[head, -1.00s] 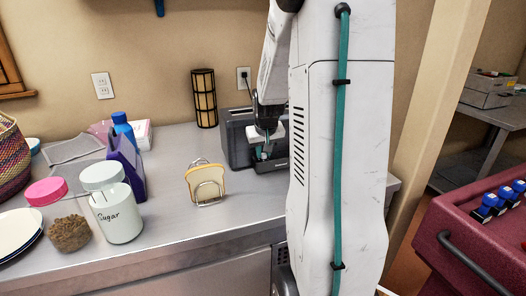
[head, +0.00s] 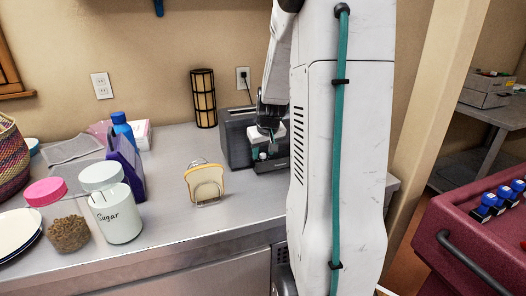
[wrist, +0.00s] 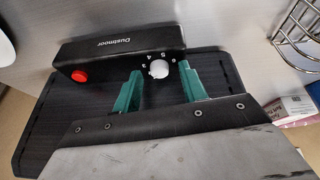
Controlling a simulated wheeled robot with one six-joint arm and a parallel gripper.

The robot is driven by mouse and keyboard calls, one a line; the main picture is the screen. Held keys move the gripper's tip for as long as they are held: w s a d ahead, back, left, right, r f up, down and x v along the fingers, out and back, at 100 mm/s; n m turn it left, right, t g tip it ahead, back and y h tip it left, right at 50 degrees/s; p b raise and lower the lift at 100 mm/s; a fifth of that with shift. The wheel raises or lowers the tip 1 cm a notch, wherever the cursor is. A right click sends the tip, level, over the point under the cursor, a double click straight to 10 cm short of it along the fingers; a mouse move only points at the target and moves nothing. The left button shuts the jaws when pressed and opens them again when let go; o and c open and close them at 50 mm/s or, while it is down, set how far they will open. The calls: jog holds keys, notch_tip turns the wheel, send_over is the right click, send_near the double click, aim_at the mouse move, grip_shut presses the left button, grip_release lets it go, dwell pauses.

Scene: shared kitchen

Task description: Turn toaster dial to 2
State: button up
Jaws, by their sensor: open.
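The dark grey toaster (head: 236,140) stands on the counter near the wall, partly hidden behind my arm in the head view. In the wrist view, its black front panel (wrist: 110,50) carries the name "Dustmoor", a red button (wrist: 81,75) and a white dial (wrist: 158,69) with numbers around it. The dial's exact setting is too small to tell. My gripper (wrist: 160,90) is open, with its green fingers on either side of the dial, just short of it or beside it; contact cannot be told. In the head view, my gripper (head: 268,143) is at the toaster's front.
A toast rack (head: 207,191) with bread stands left of the toaster; its wires (wrist: 300,30) show in the wrist view. A sugar jar (head: 117,215), a purple carton (head: 126,165) and a blue bottle (head: 122,127) stand further left. A wicker lamp (head: 204,98) stands behind.

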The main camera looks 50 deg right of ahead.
jog(key=v, duration=0.7)
jog(key=shift+r, duration=0.4)
